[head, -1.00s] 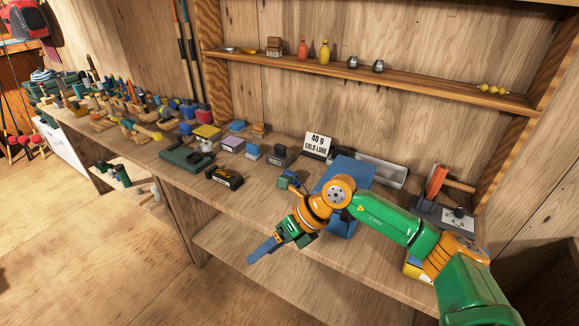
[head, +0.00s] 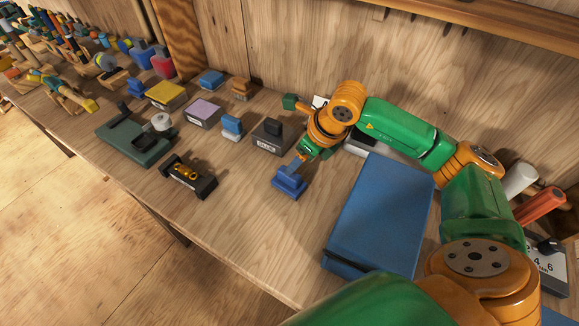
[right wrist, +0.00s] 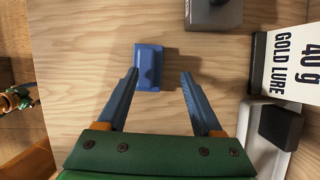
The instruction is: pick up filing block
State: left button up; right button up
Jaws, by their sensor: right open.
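The filing block, which I take to be the small blue block (head: 289,184), sits on the bench left of the large blue slab. It also shows in the right wrist view (right wrist: 148,67), between and just beyond the fingertips, nearer the left finger. My right gripper (head: 298,166) points down at it from above. In the right wrist view its blue fingers (right wrist: 160,76) are apart, with nothing held between them. The head view hides part of the fingers behind the wrist. My left gripper is not in the head view now.
A grey labelled block (head: 271,136) stands just behind and left of the blue block. A black box with gold parts (head: 188,177) and a green tray (head: 133,141) lie further left. The large blue slab (head: 380,215) is on the right. The bench in front is clear.

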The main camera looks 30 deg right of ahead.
aim_at(289, 180)
jog(key=shift+s+a+f+p, duration=0.25)
jog(key=shift+a+f+p, duration=0.1)
jog(key=shift+a+p, duration=0.2)
jog(key=shift+s+a+f+p, duration=0.3)
jog(key=shift+a+p, duration=0.1)
jog(key=shift+a, duration=0.25)
jog(key=x, duration=0.3)
jog(key=shift+w+d+f, duration=0.15)
jog(key=shift+w+f, duration=0.1)
jog(key=shift+f, duration=0.1)
jog(key=shift+w+d+f, duration=0.1)
jog(key=shift+w, duration=0.05)
jog(key=shift+c, duration=0.6)
jog(key=c, duration=0.7)
grip_shut()
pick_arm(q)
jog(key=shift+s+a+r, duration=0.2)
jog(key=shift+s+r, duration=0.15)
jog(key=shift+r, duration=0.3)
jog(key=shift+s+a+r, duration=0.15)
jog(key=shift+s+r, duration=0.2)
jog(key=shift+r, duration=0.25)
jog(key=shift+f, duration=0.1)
